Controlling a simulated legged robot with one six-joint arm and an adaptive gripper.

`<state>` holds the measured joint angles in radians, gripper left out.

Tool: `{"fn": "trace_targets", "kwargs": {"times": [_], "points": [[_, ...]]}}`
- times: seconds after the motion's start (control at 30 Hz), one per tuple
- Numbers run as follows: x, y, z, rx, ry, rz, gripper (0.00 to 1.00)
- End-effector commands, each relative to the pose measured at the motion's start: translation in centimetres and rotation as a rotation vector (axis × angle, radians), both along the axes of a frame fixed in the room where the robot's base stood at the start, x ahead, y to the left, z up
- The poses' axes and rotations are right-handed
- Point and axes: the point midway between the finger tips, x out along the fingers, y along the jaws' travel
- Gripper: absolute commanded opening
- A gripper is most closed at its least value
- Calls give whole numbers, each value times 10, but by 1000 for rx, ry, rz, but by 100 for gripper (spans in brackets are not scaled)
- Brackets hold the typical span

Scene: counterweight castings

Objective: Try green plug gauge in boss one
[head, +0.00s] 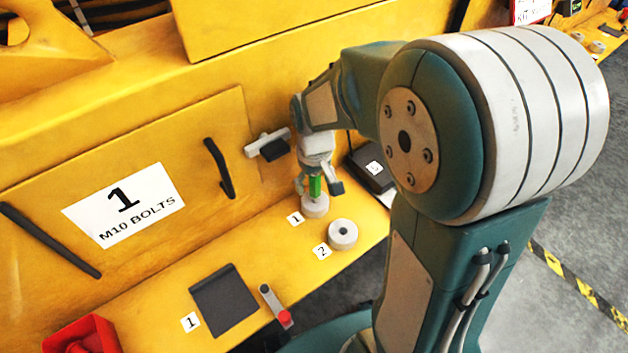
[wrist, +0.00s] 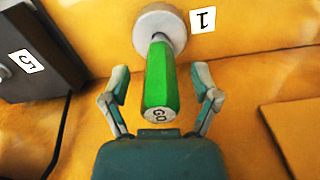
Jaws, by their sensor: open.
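The green plug gauge (head: 315,187) stands upright at boss one (head: 316,206), the grey-white round boss beside the label 1. In the wrist view the green handle (wrist: 159,78) shows its end marked GO toward me, and its far end meets the boss (wrist: 160,22). How deep the gauge sits in the bore is hidden. My gripper (wrist: 162,92) is open, with one finger on each side of the green handle and a visible gap to both. Boss two (head: 342,234), with a dark central hole, is empty to the right of boss one.
A dark box labelled 5 (head: 370,170) stands behind the bosses, with a cable beside it in the wrist view. A dark pad (head: 224,301), a red-tipped gauge (head: 275,306) and a red bin (head: 82,337) lie along the yellow ledge. The yellow wall rises close behind.

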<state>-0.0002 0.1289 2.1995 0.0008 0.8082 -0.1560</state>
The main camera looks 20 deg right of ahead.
Motion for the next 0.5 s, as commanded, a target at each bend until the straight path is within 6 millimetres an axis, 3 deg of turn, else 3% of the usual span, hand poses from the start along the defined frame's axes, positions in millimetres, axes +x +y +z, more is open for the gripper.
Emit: {"fn": "trace_targets", "kwargs": {"times": [0.23, 0.5], "points": [[1, 0, 11, 0, -2, 0, 79], [1, 0, 64, 0, -5, 0, 79]]}}
